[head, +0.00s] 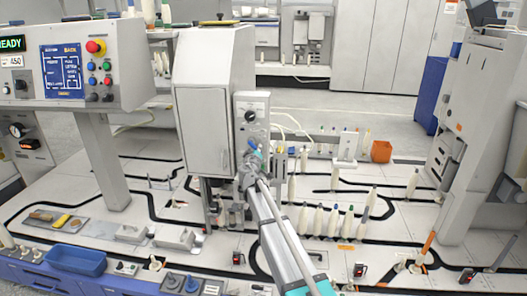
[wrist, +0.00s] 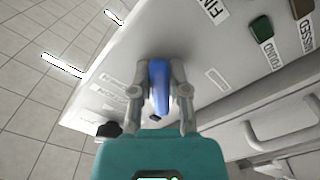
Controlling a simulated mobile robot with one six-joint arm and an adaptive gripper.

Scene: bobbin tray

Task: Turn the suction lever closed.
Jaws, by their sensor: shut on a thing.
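The suction lever is a blue handle (wrist: 159,88) seen between my gripper's two fingers in the wrist view. A bit of blue also shows at the gripper in the head view (head: 254,144), in front of the grey control panel (head: 262,103) of the tall machine. My gripper (wrist: 159,100) is shut on the blue lever, one finger along each side. In the head view my gripper (head: 249,165) is at the lower part of that panel. The lever's mount is hidden, and I cannot tell its open or closed mark.
The panel carries a black knob (head: 250,115) above my gripper. White bobbins (head: 335,222) stand in rows to the right, near an orange bin (head: 381,151). The tall white cabinet (head: 207,110) stands left of the panel. A green button (wrist: 261,29) sits on the labelled panel.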

